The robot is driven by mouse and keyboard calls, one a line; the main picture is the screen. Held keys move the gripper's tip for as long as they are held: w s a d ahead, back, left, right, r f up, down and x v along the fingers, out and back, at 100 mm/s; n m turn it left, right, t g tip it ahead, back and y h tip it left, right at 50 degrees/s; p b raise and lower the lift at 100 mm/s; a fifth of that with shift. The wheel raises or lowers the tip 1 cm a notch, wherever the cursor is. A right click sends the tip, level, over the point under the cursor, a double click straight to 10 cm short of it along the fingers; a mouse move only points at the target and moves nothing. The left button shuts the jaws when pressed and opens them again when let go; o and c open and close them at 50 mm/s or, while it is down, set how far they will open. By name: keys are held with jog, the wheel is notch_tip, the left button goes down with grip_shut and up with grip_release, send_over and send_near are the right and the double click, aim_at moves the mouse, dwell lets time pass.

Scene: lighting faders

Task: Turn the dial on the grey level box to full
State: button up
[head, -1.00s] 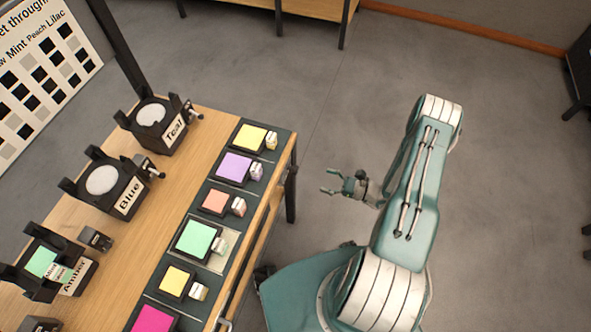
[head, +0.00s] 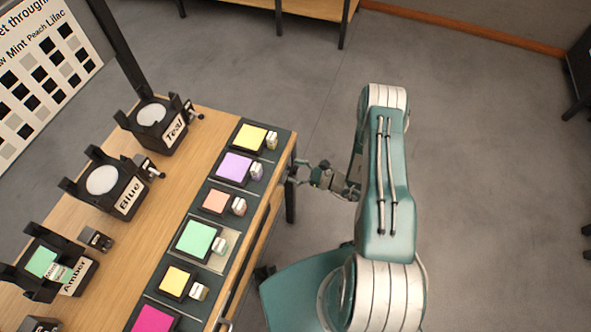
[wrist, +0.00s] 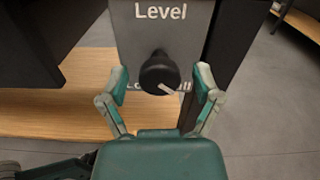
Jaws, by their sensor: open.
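The grey level box (wrist: 190,38) fills the upper middle of the wrist view, with "Level" printed in white. Its black dial (wrist: 157,72) sits below that word, and the dial's white mark points down and to the right. The lettering under the dial is partly hidden; "Lo" and "ll" show. My gripper (wrist: 161,71) is open, with one finger on each side of the dial and a gap visible on both sides. In the head view my gripper (head: 296,173) is at the table's right edge; I cannot make out the box there.
The wooden table (head: 160,215) carries black holders labelled Teal (head: 160,128), Blue (head: 112,190) and Amber (head: 65,275). A dark rack (head: 205,222) of several coloured squares runs along its right side. Dark uprights flank the level box. The floor (head: 480,150) right of my arm is clear.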

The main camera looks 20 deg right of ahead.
grip_shut()
jog(key=shift+m, duration=0.3)
jog(key=shift+m, duration=0.3)
grip_release()
jog(key=v, duration=1.2)
